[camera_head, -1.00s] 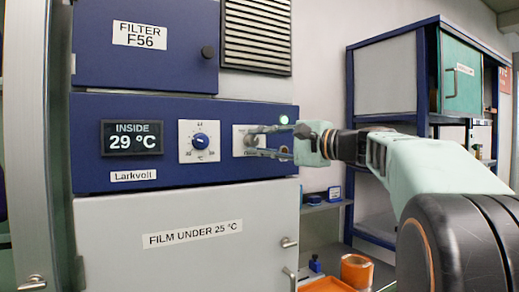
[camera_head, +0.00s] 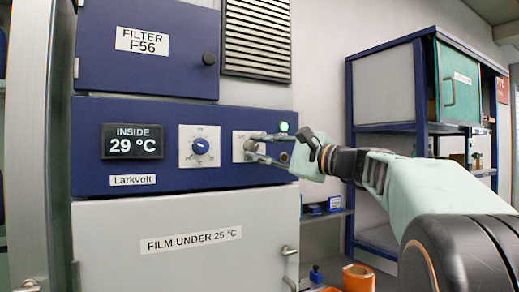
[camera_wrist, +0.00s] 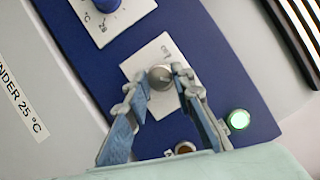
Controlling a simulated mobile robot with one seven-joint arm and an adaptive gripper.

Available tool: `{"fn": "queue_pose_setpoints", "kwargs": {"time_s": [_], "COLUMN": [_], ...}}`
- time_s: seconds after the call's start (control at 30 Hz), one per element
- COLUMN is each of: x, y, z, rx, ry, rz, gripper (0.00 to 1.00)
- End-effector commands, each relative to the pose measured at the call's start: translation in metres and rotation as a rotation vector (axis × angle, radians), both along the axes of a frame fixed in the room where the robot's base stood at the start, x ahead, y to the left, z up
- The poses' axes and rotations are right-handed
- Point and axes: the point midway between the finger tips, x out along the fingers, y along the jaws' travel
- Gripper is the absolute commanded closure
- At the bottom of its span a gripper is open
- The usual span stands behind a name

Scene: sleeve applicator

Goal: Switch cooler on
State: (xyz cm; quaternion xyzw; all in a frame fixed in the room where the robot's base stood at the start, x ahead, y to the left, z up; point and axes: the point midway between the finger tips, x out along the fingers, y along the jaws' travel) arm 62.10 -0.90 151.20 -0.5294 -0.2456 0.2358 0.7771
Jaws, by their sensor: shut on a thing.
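The cooler's blue control panel (camera_head: 85,145) carries a display (camera_head: 132,141) reading INSIDE 29 °C. A white plate (camera_head: 238,150) at its right holds a round grey switch knob (camera_head: 250,146), also seen in the wrist view (camera_wrist: 160,77). My gripper (camera_head: 256,148) reaches in from the right; its fingertips (camera_wrist: 159,81) are shut on the knob, one on either side. Some plate lettering is hidden or too small to read. A green lamp (camera_head: 284,127) up and right of the knob glows, as in the wrist view (camera_wrist: 238,119).
A blue-pointer dial (camera_head: 200,147) sits left of the switch. Below is a grey door (camera_head: 130,270) labelled FILM UNDER 25 °C; above are a FILTER F56 door (camera_head: 100,60) and a vent (camera_head: 257,35). A blue shelf unit (camera_head: 421,90) stands behind my arm.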

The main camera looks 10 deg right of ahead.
Motion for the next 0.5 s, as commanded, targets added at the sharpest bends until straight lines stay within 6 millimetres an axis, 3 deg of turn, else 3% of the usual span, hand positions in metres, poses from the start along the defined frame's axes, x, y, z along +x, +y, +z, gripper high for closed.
{"fn": "queue_pose_setpoints", "kwargs": {"time_s": [0.07, 0.1, 0.23, 0.5], "x": [-0.0001, -0.0001, -0.0001, -0.0003], "y": [0.0, 0.0001, 0.0001, -0.0001], "z": [0.001, 0.0009, 0.0008, 0.0002], "rx": [0.002, 0.002, 0.001, 0.0], "ry": [-0.001, -0.001, -0.001, 0.0], "rz": [0.0, 0.0, 0.001, 0.001], "gripper": [1.0, 0.76, 0.61, 0.6]}}
